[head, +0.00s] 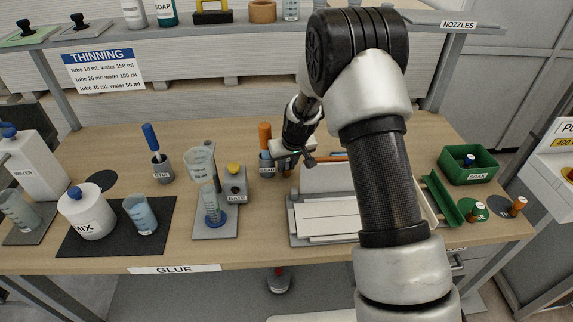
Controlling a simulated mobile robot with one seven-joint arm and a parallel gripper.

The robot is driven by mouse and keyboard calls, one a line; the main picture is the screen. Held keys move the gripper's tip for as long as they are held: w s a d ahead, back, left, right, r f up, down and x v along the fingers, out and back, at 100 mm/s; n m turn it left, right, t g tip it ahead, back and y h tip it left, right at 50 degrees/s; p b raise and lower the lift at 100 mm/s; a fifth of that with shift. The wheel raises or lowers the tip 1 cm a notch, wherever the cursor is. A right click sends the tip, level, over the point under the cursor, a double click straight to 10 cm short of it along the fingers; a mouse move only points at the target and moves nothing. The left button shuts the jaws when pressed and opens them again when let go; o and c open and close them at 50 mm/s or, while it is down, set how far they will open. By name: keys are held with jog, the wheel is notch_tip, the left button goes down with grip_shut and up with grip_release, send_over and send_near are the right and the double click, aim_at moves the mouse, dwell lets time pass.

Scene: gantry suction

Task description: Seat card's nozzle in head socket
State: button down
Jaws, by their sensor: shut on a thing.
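My gripper (290,157) is at the far middle of the bench, just right of a small blue-grey holder (267,169) whose label seems to read HEAD. An orange-brown handle (265,135) stands upright there. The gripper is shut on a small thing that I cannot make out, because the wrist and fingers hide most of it. I cannot tell whether it touches the holder. No socket opening is visible. On the right, small nozzle-like pieces stand on a green disc (473,216) and a dark disc (518,206). A blue one (469,160) is in the green SOAK tray (482,178). No nozzle card is readable.
My arm covers the centre right. Flat pale boards (325,218) lie in front. The STIR cup (162,171) and MIX pot (88,212) are farther left.

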jog(key=c, duration=2)
grip_release()
jog(key=shift+f, duration=0.15)
jog(key=shift+o, duration=0.9)
